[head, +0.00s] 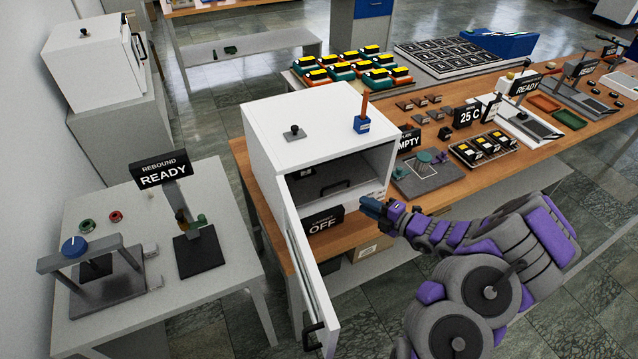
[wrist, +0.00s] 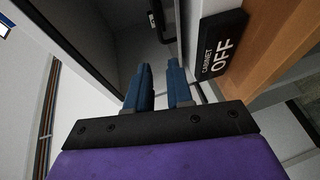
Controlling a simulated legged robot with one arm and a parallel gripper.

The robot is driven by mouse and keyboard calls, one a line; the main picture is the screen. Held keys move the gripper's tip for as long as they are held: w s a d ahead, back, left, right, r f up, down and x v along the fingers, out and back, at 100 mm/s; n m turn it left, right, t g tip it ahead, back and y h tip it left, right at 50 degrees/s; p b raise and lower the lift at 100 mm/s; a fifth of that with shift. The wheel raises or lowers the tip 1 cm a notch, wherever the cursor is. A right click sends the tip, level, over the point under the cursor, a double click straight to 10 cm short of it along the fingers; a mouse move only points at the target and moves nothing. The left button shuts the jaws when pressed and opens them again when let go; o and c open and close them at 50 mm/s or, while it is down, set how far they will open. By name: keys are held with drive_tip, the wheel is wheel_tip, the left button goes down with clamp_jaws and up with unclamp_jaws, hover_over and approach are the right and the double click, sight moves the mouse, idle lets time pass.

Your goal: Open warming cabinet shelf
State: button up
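The white warming cabinet (head: 300,135) stands at the near left end of the wooden bench. Its door (head: 308,270) is swung open toward the front. Inside is a dark shelf (head: 310,194) with a black bar handle (head: 338,187); the shelf looks pushed in. In the wrist view the handle (wrist: 160,25) is ahead of the fingers, at the top. My gripper (head: 372,207) is in front of the cabinet's lower right opening, apart from the handle. Its blue fingers (wrist: 160,75) are parted by a narrow gap, with nothing seen between them.
A black "CABINET OFF" sign (head: 323,220) sits just below the opening, close to my gripper. The open door blocks the left side. A rack of dark blocks (head: 482,148) and a grey plate (head: 429,178) lie right on the bench. A separate table (head: 130,325) stands left.

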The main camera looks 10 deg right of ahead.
approach(333, 186)
drive_tip(key=x, duration=0.3)
drive_tip(key=b+x, duration=0.1)
drive_tip(key=x, duration=0.2)
drive_tip(key=s+a+x, duration=0.1)
drive_tip(key=x, duration=0.2)
drive_tip(key=shift+f+b, duration=0.2)
drive_tip(key=shift+b, duration=0.15)
drive_tip(key=shift+w, duration=0.35)
drive_tip(key=shift+w+d+f, duration=0.25)
drive_tip(key=shift+w+d, duration=0.3)
drive_tip(key=shift+w, duration=0.1)
drive_tip(key=shift+w+d+r, duration=0.1)
drive_tip(key=shift+d, duration=0.25)
drive_tip(key=shift+a, duration=1.1)
drive_tip(key=shift+c, duration=0.5)
drive_tip(key=shift+a, duration=0.25)
drive_tip(key=shift+c, duration=0.7)
clamp_jaws()
drive_tip(key=shift+d, duration=0.7)
